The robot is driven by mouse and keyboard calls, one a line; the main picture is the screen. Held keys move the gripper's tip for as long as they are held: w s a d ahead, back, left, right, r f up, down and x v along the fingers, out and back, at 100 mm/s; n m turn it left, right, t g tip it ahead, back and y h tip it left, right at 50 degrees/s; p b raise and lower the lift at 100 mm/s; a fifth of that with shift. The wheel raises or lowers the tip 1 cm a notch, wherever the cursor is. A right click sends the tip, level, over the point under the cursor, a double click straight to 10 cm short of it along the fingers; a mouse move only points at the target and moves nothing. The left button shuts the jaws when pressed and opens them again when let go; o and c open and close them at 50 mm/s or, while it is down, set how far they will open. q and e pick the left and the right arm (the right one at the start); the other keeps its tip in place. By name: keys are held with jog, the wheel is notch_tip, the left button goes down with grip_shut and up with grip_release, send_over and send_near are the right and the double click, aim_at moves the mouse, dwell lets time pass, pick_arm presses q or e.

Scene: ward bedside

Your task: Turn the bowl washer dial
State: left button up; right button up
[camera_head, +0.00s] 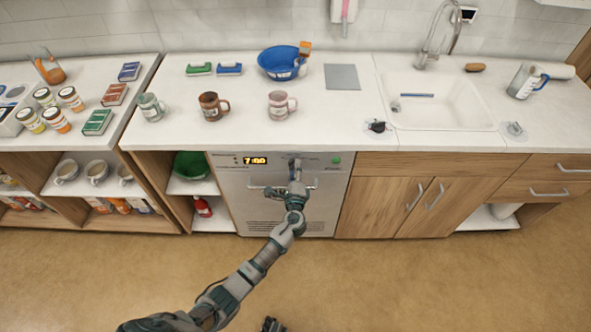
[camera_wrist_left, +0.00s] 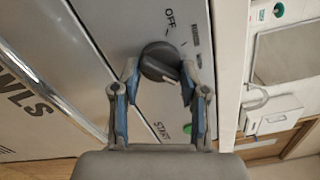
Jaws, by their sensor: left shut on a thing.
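The bowl washer (camera_head: 235,190) is the pale appliance under the counter, with a lit display reading 7:00. Its dark round dial (camera_wrist_left: 158,62) shows in the left wrist view, beside an OFF label and several tick marks. A pale mark on the dial faces away from OFF. My left gripper (camera_head: 295,163) is at the washer's control panel. In the wrist view its two blue-padded fingers (camera_wrist_left: 158,84) are shut on the dial, one on each side. In the head view the gripper hides the dial. A dark part at the bottom edge may be my right gripper (camera_head: 272,325).
A green START button (camera_wrist_left: 187,130) is close to the fingers. The washer's handle bar (camera_head: 262,187) runs below the panel. Mugs (camera_head: 282,104) and a blue bowl (camera_head: 284,64) stand on the counter above. The floor (camera_head: 420,285) in front is clear.

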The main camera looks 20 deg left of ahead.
pick_arm(q)
jog(key=shift+a+f, duration=0.1)
jog(key=shift+f, duration=0.05)
jog(key=o, duration=0.9)
jog(key=shift+o, duration=1.2)
jog(key=shift+w, duration=0.15)
jog(key=v, duration=1.2)
